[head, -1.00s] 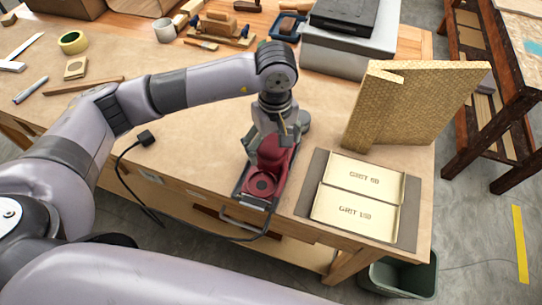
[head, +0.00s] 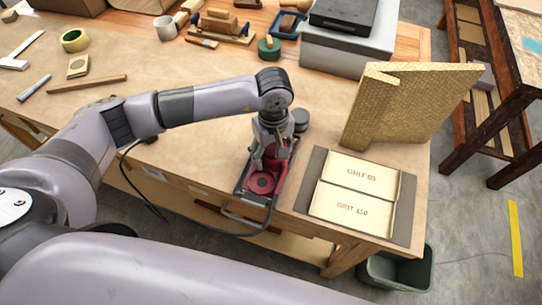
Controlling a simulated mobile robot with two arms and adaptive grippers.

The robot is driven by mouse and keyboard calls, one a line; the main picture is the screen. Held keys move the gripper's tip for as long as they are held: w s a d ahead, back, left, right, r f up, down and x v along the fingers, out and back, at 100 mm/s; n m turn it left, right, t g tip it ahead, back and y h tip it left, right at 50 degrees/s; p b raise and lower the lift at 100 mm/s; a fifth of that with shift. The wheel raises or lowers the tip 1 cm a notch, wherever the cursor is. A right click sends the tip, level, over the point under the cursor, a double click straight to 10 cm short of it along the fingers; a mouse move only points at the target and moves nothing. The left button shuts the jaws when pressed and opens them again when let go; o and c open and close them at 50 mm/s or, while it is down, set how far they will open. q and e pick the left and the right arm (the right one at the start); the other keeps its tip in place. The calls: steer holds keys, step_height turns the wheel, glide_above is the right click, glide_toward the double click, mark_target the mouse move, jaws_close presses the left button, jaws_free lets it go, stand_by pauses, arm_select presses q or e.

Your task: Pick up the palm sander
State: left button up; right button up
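The palm sander (head: 271,165) is dark red and sits in a dark-edged tray (head: 240,186) at the front edge of the workbench. A red round disc shape (head: 261,183) shows at the near end of the tray. My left gripper (head: 269,162) points down over the sander, its fingers set apart with red showing between them. The gripper hides much of the sander, and I cannot tell whether the fingers press on it. A black cable (head: 146,202) loops off the bench front. My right gripper is not in view.
Two trays marked GRIT 60 (head: 362,175) and GRIT 150 (head: 352,209) lie on a grey mat right of the sander. A tan angled panel (head: 405,105) stands behind them. A green bin (head: 398,268) is on the floor. The bench left of the sander is mostly clear.

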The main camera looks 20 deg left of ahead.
arm_select(q)
steer(key=c, duration=0.9)
steer(key=shift+w+r, duration=0.1)
steer(key=shift+c, duration=0.4)
